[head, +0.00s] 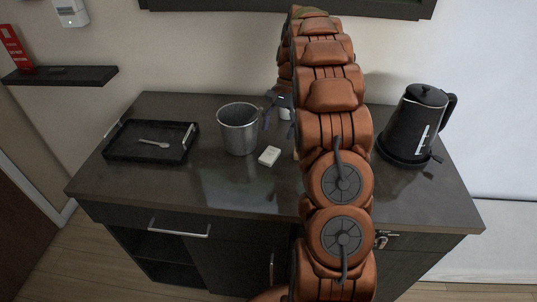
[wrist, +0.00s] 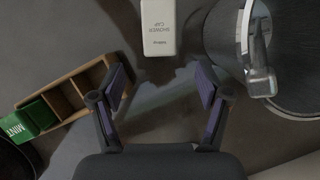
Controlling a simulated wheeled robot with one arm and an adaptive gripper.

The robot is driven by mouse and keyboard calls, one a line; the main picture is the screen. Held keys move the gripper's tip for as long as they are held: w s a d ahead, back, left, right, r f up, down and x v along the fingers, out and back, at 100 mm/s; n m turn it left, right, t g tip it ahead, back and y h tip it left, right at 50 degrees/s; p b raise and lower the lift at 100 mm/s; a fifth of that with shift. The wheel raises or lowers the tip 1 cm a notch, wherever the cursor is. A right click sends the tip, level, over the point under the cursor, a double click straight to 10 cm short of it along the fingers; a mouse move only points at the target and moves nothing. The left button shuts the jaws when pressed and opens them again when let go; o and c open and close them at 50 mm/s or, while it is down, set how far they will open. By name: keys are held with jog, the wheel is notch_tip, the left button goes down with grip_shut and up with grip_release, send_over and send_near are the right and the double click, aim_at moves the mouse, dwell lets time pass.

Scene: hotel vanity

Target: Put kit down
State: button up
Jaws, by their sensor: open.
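The kit is probably the small white box marked "SHOWER CAP" (wrist: 159,28). It lies on the dark counter, and in the head view the white box (head: 269,156) is just right of the metal bucket. My gripper (wrist: 162,86) is open, with nothing between its fingers. The box is beyond the fingertips, apart from them, at the top edge of the wrist view. In the head view my gripper (head: 279,112) is partly hidden by my arm, behind the box.
A metal bucket (head: 238,130) stands close beside the box. A wooden divided organizer (wrist: 68,92) with a green mint box (wrist: 30,118) is on the box's other side. A black tray (head: 118,153) holds a spoon (head: 153,143). A black kettle (head: 410,125) stands right. The front counter is clear.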

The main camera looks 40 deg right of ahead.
aim_at(274, 149)
jog(key=shift+p+x, duration=1.2)
jog(key=shift+x, duration=1.6)
jog(key=c, duration=0.9)
